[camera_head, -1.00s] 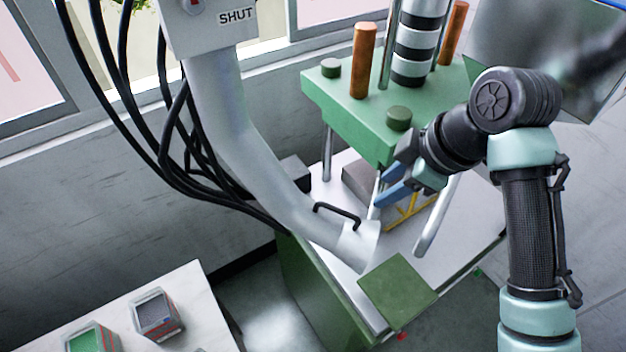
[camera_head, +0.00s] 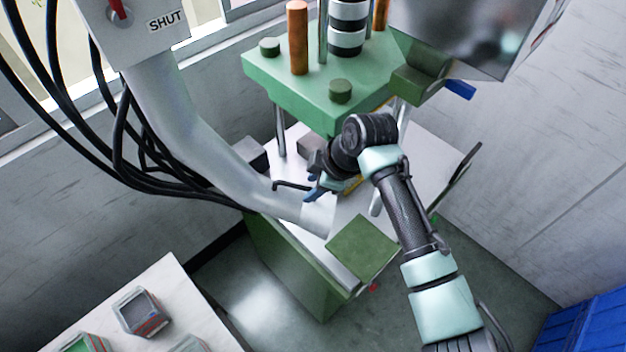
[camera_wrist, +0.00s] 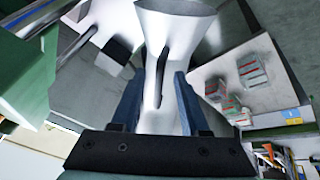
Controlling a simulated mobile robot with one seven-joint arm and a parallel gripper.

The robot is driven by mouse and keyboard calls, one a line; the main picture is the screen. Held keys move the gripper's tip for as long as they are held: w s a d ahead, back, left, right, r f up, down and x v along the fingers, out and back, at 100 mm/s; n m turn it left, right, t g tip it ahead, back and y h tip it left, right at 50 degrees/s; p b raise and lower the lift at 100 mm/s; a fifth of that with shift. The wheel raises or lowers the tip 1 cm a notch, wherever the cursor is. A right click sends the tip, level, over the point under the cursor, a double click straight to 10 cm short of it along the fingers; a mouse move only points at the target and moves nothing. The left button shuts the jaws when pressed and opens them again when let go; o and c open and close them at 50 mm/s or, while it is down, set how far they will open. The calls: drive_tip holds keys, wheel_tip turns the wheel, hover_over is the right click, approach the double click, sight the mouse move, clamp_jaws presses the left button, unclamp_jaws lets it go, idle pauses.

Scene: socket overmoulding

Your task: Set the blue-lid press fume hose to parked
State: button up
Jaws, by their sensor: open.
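The fume hose (camera_head: 190,130) is a thick pale grey tube. It comes down from a box marked SHUT (camera_head: 150,35) and ends in a flared mouth (camera_head: 318,217) over the green press's (camera_head: 310,85) table. A black bar handle (camera_head: 290,185) stands on the hose near the mouth. My gripper (camera_head: 312,188) is open, with its blue fingers at the handle's right end. In the wrist view the handle (camera_wrist: 160,78) shows between the two fingers (camera_wrist: 160,90), with the hose mouth (camera_wrist: 175,8) beyond. I cannot tell whether the fingers touch it.
A green plate (camera_head: 363,248) lies at the press table's front corner. Black cables (camera_head: 120,170) hang behind the hose. A white side table (camera_head: 180,305) with small boxes (camera_head: 140,312) stands lower left. A grey screen (camera_head: 475,35) is upper right, and blue bins (camera_head: 585,325) are lower right.

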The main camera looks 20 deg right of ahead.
clamp_jaws()
idle(1.4)
